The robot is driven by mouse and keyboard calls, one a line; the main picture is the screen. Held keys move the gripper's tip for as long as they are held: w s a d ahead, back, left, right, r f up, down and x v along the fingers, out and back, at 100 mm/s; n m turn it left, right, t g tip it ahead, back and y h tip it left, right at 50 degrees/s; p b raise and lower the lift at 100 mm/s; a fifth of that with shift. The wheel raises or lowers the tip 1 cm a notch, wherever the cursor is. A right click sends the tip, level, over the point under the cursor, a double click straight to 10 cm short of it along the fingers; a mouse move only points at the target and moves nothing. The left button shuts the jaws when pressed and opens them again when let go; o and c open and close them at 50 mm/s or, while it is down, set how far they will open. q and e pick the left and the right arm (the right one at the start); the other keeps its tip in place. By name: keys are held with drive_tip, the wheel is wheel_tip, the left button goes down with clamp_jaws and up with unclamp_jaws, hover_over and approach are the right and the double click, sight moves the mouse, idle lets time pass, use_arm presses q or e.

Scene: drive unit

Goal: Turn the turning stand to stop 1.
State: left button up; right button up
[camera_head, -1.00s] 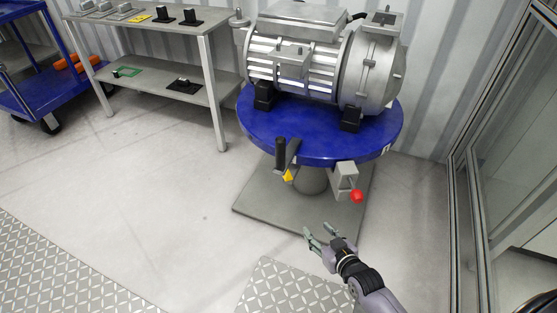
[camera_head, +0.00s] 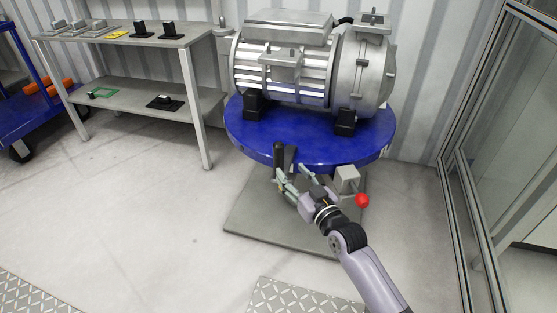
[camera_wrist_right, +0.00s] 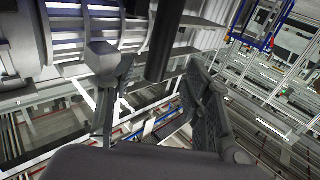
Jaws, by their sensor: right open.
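The turning stand is a round blue table (camera_head: 300,150) on a pedestal with a grey base plate (camera_head: 262,228). A black upright handle (camera_head: 279,155) is at its front edge; it also shows in the right wrist view (camera_wrist_right: 165,40). A grey block with a red knob (camera_head: 362,200) sits at the front right, under the rim. My right gripper (camera_head: 291,175) is open at the front edge, just below and right of the handle. In the wrist view the handle stands beyond and between the spread fingers; contact cannot be told. The yellow pointer is hidden. My left gripper is out of view.
A large grey motor (camera_head: 305,65) stands on the blue table. A grey shelf table (camera_head: 140,50) with small parts is at the left, and a blue cart (camera_head: 30,115) is beyond it. A glass-panelled frame (camera_head: 470,150) is at the right.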

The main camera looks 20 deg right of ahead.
sight(281, 161)
drive_tip(key=w, duration=0.3)
drive_tip(key=w+a+b, duration=0.1)
drive_tip(key=w, duration=0.1)
drive_tip(key=shift+w+a, duration=0.1)
drive_tip(key=shift+w, duration=0.3)
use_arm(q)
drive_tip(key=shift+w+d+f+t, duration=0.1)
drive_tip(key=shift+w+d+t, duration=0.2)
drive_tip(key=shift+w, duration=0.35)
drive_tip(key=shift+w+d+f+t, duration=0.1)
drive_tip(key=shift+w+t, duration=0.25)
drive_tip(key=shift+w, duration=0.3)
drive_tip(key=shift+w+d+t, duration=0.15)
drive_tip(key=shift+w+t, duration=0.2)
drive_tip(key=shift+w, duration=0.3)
use_arm(e)
drive_tip(key=shift+w+a, duration=0.25)
drive_tip(key=shift+w, duration=1.05)
clamp_jaws()
